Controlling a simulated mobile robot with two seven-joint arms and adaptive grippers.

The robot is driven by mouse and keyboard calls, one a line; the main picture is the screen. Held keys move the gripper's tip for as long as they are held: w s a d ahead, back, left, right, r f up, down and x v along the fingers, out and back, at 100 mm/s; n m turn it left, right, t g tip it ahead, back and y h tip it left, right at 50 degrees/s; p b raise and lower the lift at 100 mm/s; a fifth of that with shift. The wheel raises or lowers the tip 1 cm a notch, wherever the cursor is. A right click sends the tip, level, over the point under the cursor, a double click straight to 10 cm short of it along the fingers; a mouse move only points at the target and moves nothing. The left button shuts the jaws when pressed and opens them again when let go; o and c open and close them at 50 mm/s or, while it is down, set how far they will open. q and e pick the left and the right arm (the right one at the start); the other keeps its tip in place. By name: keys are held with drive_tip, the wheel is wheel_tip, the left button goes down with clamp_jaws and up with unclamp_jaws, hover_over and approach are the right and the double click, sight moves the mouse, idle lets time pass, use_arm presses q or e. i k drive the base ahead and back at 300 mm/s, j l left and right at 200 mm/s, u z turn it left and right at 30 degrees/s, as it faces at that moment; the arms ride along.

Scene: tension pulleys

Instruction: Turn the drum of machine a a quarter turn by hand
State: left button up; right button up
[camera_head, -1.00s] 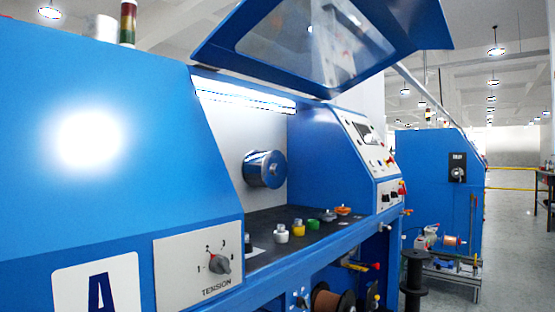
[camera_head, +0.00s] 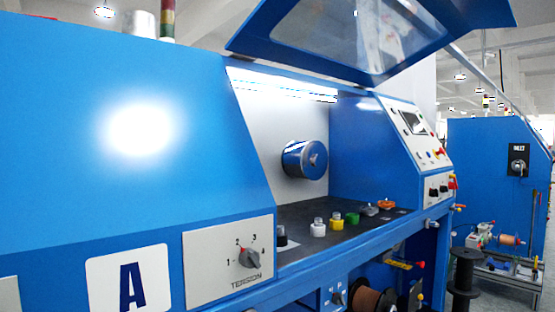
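Machine A (camera_head: 110,195) is a large blue cabinet filling the left and middle of the head view, with a white plate (camera_head: 128,280) marked "A". Its drum (camera_head: 303,160), a shiny metal cylinder with a small hub on its front, sticks out of the pale back wall inside the open bay. The clear hinged cover (camera_head: 365,35) is raised above the bay. A TENSION dial (camera_head: 249,258) with numbers around it sits on a grey panel at the front left. Neither of my grippers is in the picture, and nothing touches the drum.
On the bay's dark shelf (camera_head: 300,235) stand several small pulleys, including a white one (camera_head: 318,228), a yellow one (camera_head: 336,221) and an orange one (camera_head: 386,204). A control panel (camera_head: 415,135) is at the bay's right. A black spool (camera_head: 465,275) and another blue machine (camera_head: 485,180) stand further right.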

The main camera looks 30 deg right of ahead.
sight(309, 161)
drive_tip(key=l+u, duration=0.2)
drive_tip(key=l, duration=0.15)
drive_tip(key=k+l+u, duration=0.2)
drive_tip(key=l, duration=0.15)
drive_tip(key=l+u, duration=0.2)
drive_tip(key=l, duration=0.15)
drive_tip(key=k+l+u, duration=0.1)
drive_tip(key=l, duration=0.25)
drive_tip(key=k+l+u, duration=0.1)
drive_tip(key=l, duration=0.25)
drive_tip(key=k+l+u, duration=0.1)
drive_tip(key=k+l, duration=0.15)
